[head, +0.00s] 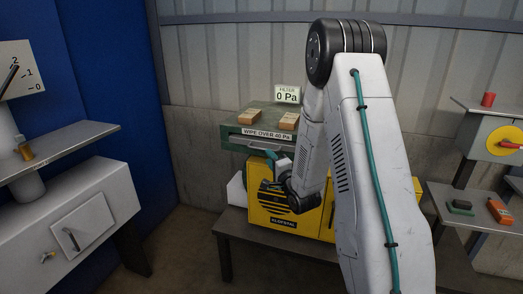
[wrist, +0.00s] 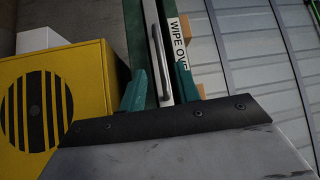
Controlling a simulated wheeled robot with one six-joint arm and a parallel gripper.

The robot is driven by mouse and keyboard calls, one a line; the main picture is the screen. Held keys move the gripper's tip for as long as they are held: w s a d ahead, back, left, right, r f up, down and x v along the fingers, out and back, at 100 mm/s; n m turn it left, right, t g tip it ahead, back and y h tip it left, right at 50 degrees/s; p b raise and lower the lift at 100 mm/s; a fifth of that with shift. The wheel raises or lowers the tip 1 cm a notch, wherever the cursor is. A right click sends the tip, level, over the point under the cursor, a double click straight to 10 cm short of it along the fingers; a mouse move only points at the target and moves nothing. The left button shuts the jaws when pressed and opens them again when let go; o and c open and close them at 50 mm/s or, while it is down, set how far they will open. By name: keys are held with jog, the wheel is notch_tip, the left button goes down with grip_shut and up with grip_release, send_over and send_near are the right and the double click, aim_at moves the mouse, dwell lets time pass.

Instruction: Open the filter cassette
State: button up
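The filter cassette is a dark green box (head: 233,131) on top of the yellow machine (head: 262,207) in the head view. Its front bears a "WIPE OVER 40 Pa" label (head: 265,133). In the wrist view a pale metal bar handle (wrist: 158,47) runs along the cassette front, beside the label (wrist: 178,38). My gripper (wrist: 159,84) has its two teal fingers apart, one on each side of the handle's line in that view. I cannot tell whether they touch it. In the head view my arm partly hides the gripper and the cassette's right side.
Two wooden blocks (head: 249,117) lie on the cassette top. A grey cabinet (head: 82,225) stands left, and a shelf (head: 470,213) with small blocks stands right. Floor shows between the left cabinet and the machine's table.

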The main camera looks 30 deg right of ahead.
aim_at(262, 149)
jog(key=w, duration=0.4)
jog(key=w+r, duration=0.1)
jog(key=w, duration=0.2)
jog(key=shift+d, duration=0.4)
grip_shut()
